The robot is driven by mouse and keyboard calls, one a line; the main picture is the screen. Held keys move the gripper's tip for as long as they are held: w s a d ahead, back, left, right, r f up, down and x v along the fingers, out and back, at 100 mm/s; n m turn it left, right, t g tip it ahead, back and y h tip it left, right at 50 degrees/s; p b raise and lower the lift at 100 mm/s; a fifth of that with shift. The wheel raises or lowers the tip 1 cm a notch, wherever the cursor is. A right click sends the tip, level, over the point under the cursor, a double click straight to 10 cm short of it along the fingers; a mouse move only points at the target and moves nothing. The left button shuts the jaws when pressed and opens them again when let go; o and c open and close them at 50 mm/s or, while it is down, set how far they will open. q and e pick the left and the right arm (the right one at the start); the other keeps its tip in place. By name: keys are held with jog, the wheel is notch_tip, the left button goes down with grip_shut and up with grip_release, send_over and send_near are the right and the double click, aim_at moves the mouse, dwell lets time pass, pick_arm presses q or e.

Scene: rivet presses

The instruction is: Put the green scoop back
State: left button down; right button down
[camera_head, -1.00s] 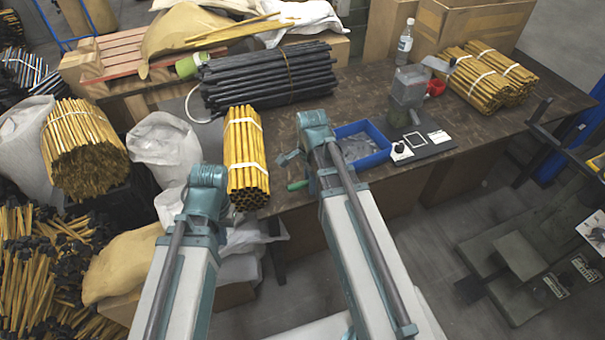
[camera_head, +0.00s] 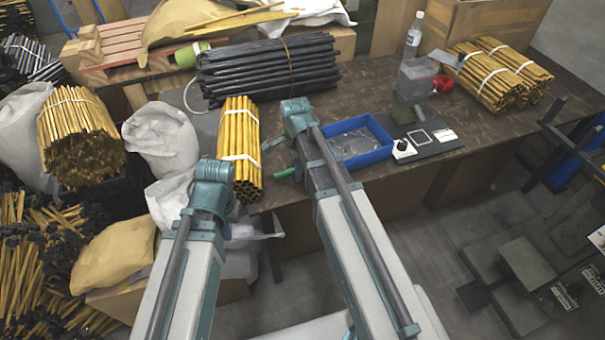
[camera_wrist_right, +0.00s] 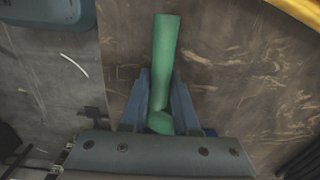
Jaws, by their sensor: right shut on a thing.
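The green scoop (camera_wrist_right: 163,75) shows in the right wrist view as a green handle between the blue-grey fingers of my right gripper (camera_wrist_right: 160,105), which is shut on it. The rest of the scoop is hidden.
The brown table (camera_head: 480,118) carries a black bar bundle (camera_head: 265,72), a small press (camera_head: 412,90) on a dark plate, a clear bottle (camera_head: 413,35) and more yellow bundles (camera_head: 500,72). White bags (camera_head: 160,138) stand left of the table. Bare tabletop lies right of the press.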

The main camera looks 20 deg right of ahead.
jog(key=shift+s, duration=0.15)
jog(key=c, duration=0.7)
grip_release()
jog(key=shift+f, duration=0.25)
